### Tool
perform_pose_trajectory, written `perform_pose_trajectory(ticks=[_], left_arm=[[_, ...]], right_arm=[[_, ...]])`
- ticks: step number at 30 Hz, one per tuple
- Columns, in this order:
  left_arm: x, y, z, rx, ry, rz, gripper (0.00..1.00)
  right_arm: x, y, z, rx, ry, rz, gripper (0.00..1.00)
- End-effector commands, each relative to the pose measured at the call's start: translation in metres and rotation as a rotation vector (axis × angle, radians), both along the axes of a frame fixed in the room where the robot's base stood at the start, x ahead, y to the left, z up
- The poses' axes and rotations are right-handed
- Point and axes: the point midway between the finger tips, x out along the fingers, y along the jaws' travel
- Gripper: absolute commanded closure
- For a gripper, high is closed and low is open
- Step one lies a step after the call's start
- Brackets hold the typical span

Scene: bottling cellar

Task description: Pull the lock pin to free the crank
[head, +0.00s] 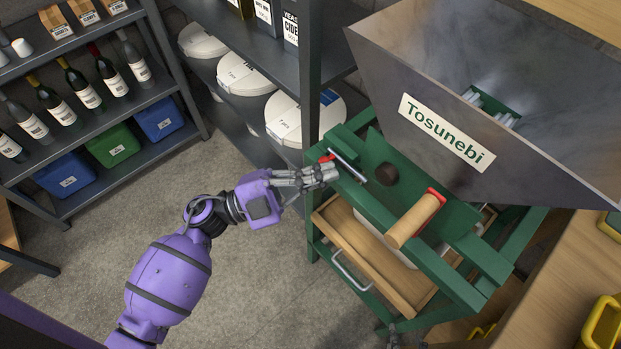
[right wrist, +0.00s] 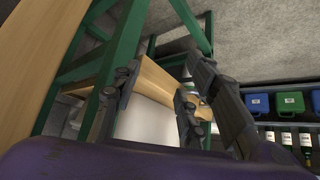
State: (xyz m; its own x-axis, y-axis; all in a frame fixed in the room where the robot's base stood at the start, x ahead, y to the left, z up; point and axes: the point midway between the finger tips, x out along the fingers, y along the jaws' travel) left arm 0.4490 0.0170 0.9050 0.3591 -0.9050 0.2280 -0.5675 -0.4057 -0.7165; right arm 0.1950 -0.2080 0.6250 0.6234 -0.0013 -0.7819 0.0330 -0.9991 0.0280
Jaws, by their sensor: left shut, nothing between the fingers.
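The green machine frame (head: 455,268) carries a hopper labelled "Tosunebi" (head: 445,132). A wooden crank handle (head: 414,222) with a red piece (head: 436,194) at its upper end sticks out from the front. A dark round knob (head: 385,173) sits left of it. A grey metal rod (head: 348,166), apparently the lock pin, lies at the frame's left, with a small red part (head: 326,158) near it. My left gripper (head: 332,173) is shut and empty beside the rod; I cannot tell whether they touch. My right gripper (right wrist: 158,98) has its fingers apart in the right wrist view.
A wooden drawer (head: 375,265) with a metal handle (head: 350,271) stands partly out below the crank. A dark shelf post (head: 313,95) rises close behind my left gripper. A shelf with bottles and bins (head: 112,146) is at left. The grey floor (head: 262,290) is clear.

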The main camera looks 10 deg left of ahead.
Motion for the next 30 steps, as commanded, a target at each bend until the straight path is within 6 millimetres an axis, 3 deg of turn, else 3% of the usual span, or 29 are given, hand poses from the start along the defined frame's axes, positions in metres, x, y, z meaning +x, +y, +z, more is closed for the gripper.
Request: perform_pose_trajectory(ticks=[6,18,26,30], left_arm=[[0.010,0.007,-0.013,-0.002,0.000,-0.002,1.00],[0.012,0.009,-0.015,-0.001,-0.001,-0.003,1.00],[0.032,0.033,-0.016,0.002,0.000,-0.002,1.00],[0.034,0.034,-0.015,-0.001,0.000,-0.001,1.00]], right_arm=[[-0.003,0.000,-0.003,-0.002,0.009,0.001,0.60],[-0.001,0.000,-0.001,-0.001,0.003,0.001,0.60],[-0.003,0.000,-0.005,-0.002,0.008,0.001,0.60],[-0.002,0.000,-0.004,-0.002,0.007,0.000,0.60]])
